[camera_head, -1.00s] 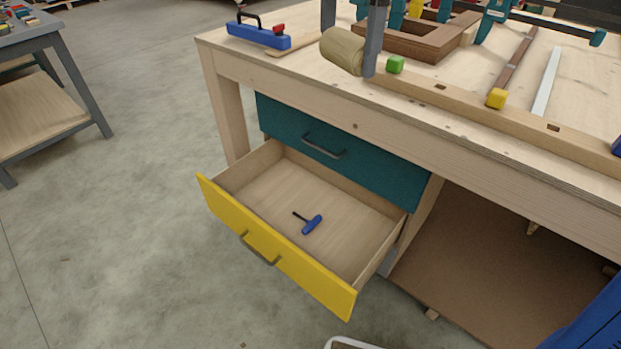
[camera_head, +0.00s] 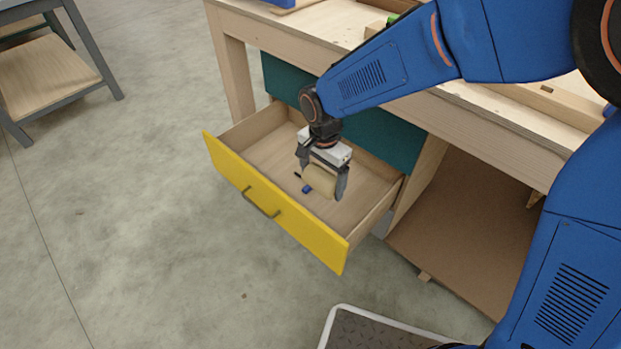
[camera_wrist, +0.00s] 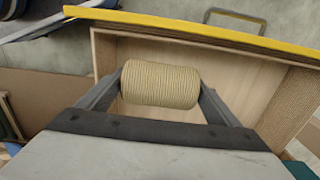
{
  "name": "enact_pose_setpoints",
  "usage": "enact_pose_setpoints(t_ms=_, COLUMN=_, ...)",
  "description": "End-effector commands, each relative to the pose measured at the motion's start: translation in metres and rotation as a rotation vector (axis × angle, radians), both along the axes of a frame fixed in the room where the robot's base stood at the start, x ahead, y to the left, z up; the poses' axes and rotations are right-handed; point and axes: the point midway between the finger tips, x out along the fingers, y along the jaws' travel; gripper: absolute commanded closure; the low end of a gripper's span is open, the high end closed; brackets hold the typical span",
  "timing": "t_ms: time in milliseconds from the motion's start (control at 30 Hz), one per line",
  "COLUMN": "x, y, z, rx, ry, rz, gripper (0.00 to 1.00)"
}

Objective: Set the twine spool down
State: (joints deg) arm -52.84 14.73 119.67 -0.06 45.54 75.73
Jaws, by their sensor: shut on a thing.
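The twine spool (camera_head: 319,180) is a tan, cord-wound cylinder lying on its side between my fingers. My gripper (camera_head: 322,184) is shut on it, over the open yellow-fronted drawer (camera_head: 273,223). In the wrist view the twine spool (camera_wrist: 161,84) is clamped at both ends by the fingers, with the drawer (camera_wrist: 258,82) around and below it. I cannot tell whether the spool touches the drawer floor. A small blue-handled tool (camera_head: 306,189) lies in the drawer, partly hidden by the spool.
The closed teal drawer (camera_head: 385,140) is just above and behind. The wooden workbench (camera_head: 470,118) overhangs it. Bare drawer floor (camera_head: 268,157) shows left of the gripper. An open lower shelf (camera_head: 470,215) is to the right.

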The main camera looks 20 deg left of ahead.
Motion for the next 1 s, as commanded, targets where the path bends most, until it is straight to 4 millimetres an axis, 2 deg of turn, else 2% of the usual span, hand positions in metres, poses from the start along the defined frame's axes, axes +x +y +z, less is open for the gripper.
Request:
enact_pose_setpoints(t_ms=167, x=-0.003, y=-0.002, z=-0.023, rx=-0.002, ry=0.001, rz=0.007, gripper=0.39)
enact_pose_setpoints(t_ms=500, x=-0.004, y=-0.003, z=-0.096, rx=-0.004, ry=0.003, rz=0.006, gripper=0.39)
enact_pose_setpoints(t_ms=700, x=-0.003, y=-0.002, z=-0.132, rx=-0.002, ry=0.001, rz=0.006, gripper=0.39)
enact_pose_setpoints(t_ms=1000, x=-0.003, y=-0.002, z=-0.152, rx=-0.001, ry=0.0, rz=0.006, gripper=0.39)
